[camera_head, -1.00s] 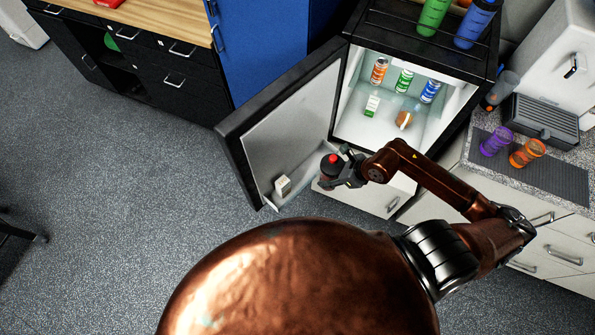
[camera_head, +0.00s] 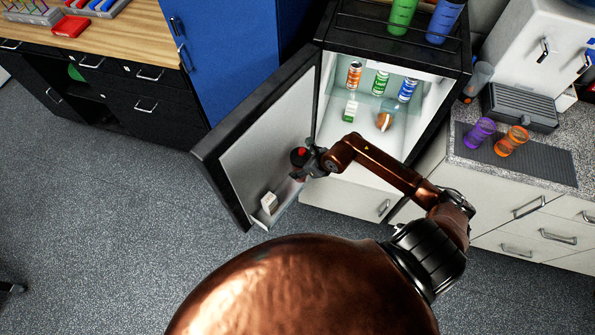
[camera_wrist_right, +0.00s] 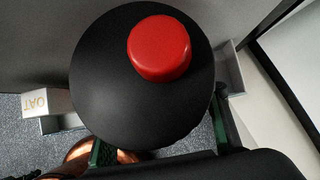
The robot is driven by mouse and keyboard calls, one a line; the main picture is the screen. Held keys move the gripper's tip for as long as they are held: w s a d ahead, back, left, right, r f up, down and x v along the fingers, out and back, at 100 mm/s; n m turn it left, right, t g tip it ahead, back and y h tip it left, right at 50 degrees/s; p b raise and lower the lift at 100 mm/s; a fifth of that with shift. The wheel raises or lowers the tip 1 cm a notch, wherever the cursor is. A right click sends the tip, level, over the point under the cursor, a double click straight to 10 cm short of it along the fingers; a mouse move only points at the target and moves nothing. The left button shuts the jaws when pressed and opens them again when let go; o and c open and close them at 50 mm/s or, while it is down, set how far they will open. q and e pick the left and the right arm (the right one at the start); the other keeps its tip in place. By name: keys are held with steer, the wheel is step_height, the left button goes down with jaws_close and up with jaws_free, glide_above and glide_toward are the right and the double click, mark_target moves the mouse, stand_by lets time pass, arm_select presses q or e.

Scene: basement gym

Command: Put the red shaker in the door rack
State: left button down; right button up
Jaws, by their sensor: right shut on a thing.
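The red shaker (camera_head: 298,157) has a black lid with a red cap. My right gripper (camera_head: 306,170) is shut on it, beside the inner face of the open fridge door. In the right wrist view the shaker's lid (camera_wrist_right: 105,85) fills the middle and hides most of the fingers. The door rack (camera_head: 284,208) runs along the bottom of the door; parts of it show on both sides of the lid in the wrist view (camera_wrist_right: 232,72). The shaker appears above the rack's level, near its hinge end. My left gripper is not in view.
A white oat carton (camera_head: 269,202) stands in the rack's outer part. The open door (camera_head: 240,150) and the fridge (camera_head: 345,165) flank my arm. Cans and other items stand inside the fridge. A counter (camera_head: 550,165) with purple and orange shakers is at the right.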

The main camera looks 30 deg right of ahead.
steer(key=shift+w+f, duration=0.6)
steer(key=shift+f, duration=0.05)
step_height(320, 180, down, 3)
steer(key=shift+w+f+b, duration=0.1)
steer(key=shift+f+b, duration=0.05)
steer(key=shift+b, duration=0.35)
steer(key=o, duration=1.6)
steer(key=p+v, duration=0.2)
steer(key=v, duration=1)
steer(key=shift+a, duration=0.1)
